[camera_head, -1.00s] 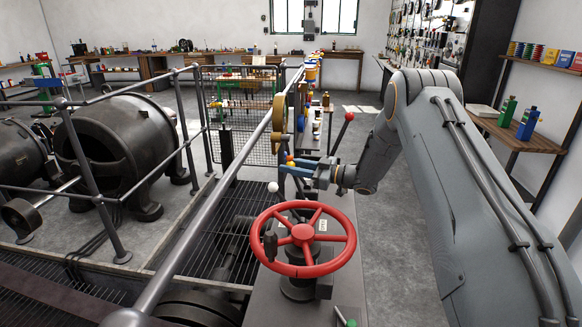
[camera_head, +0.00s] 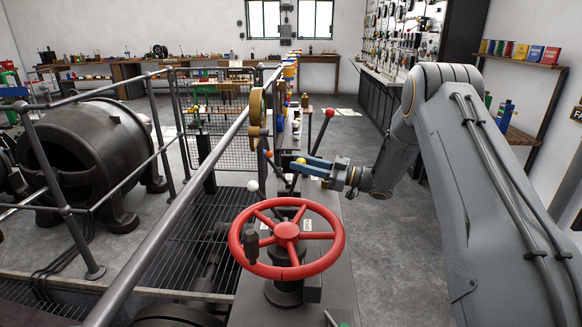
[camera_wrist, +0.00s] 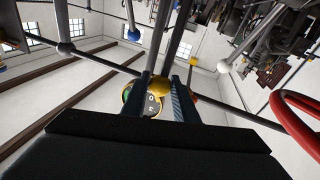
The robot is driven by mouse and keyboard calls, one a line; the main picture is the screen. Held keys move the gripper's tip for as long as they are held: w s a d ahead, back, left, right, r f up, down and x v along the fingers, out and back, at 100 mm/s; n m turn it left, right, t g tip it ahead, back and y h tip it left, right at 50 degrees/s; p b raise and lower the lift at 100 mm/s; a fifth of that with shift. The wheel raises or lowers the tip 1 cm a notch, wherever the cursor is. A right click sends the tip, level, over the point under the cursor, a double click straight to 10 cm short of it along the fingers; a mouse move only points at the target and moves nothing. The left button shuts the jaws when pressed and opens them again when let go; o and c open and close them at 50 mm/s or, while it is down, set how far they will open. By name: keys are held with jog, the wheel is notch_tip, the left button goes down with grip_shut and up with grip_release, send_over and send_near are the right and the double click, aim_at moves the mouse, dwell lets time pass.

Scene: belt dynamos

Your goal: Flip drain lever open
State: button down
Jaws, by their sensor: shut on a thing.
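A lever with a yellow ball knob (camera_head: 301,160) stands behind the red handwheel, and I take it for the drain lever, though no label is readable. My gripper (camera_head: 304,166), with blue fingers, comes in from the right and is shut on this lever just below its knob. In the wrist view the yellow knob (camera_wrist: 159,86) sits between the two fingers. The fingers hide part of the rod, and its pivot is not clear.
The red handwheel (camera_head: 287,231) stands close in front of my gripper. Levers with a white knob (camera_head: 252,185), an orange knob (camera_head: 268,153) and a red knob (camera_head: 329,112) stand close around it. A grey railing (camera_head: 165,205) runs along the left. Open floor lies right.

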jog(key=shift+s+d+f+b, duration=0.1)
jog(key=shift+d+f+b, duration=0.3)
jog(key=shift+d, duration=0.4)
jog(key=shift+s+d+f+b, duration=0.1)
jog(key=shift+d+f+b, duration=0.3)
jog(key=shift+d, duration=0.45)
jog(key=shift+d+f+b, duration=0.3)
jog(key=shift+d+f, duration=0.2)
jog(key=shift+d, duration=0.3)
jog(key=c, duration=1.4)
grip_release()
jog(key=shift+c, duration=0.2)
jog(key=b+v, duration=0.1)
jog(key=v, duration=0.6)
jog(key=shift+d+b, duration=0.3)
jog(key=shift+d, duration=0.1)
jog(key=shift+s+d, duration=0.1)
jog(key=shift+s, duration=0.1)
